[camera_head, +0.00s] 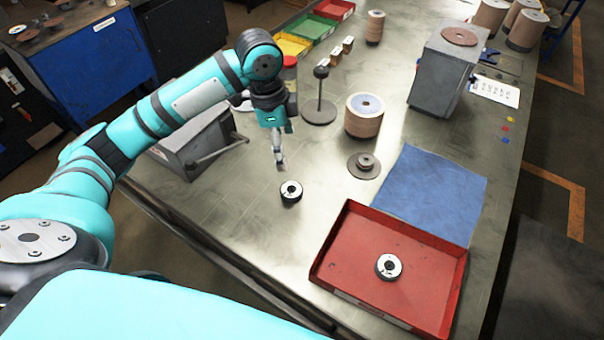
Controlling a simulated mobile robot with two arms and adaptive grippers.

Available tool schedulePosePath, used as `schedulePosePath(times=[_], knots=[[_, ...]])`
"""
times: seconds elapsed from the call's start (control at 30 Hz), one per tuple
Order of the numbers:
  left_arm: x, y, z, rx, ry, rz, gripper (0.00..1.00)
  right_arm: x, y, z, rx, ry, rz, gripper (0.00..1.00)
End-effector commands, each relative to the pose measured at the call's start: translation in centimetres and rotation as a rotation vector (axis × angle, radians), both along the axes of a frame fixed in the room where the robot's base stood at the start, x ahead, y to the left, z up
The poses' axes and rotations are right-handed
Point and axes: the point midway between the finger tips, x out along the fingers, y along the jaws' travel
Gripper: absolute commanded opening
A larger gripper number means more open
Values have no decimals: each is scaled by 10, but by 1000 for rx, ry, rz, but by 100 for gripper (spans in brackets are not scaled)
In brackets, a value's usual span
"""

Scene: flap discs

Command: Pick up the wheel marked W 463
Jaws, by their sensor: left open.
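A small dark wheel with a white face and a centre hole (291,191) lies flat on the metal table. A similar wheel (388,267) lies in the red tray (345,222). No marking can be read on either wheel at this size, so I cannot tell which one is W 463. My left gripper (281,163) points down just above and behind the wheel on the table, apart from it. It is open and holds nothing that I can see. My right gripper is not in view.
A blue cloth (430,192) lies behind the red tray.

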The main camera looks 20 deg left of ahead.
Motion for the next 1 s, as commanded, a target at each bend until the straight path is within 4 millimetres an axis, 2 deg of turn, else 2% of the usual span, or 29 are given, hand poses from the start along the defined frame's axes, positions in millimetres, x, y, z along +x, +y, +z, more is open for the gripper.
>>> schedulePosePath(times=[0.17, 0.6, 0.7, 0.87, 1.0], knots=[[0, 0, -9, 1, 6, -1, 84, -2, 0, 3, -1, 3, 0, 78], [3, -10, -99, 0, 5, -1, 84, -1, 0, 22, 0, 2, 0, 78], [5, -11, -112, 0, 2, 1, 84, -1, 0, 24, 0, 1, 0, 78], [5, -12, -122, 0, 2, 0, 84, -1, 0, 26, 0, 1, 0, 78], [3, -11, -136, 2, 5, 0, 84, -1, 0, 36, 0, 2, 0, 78]])
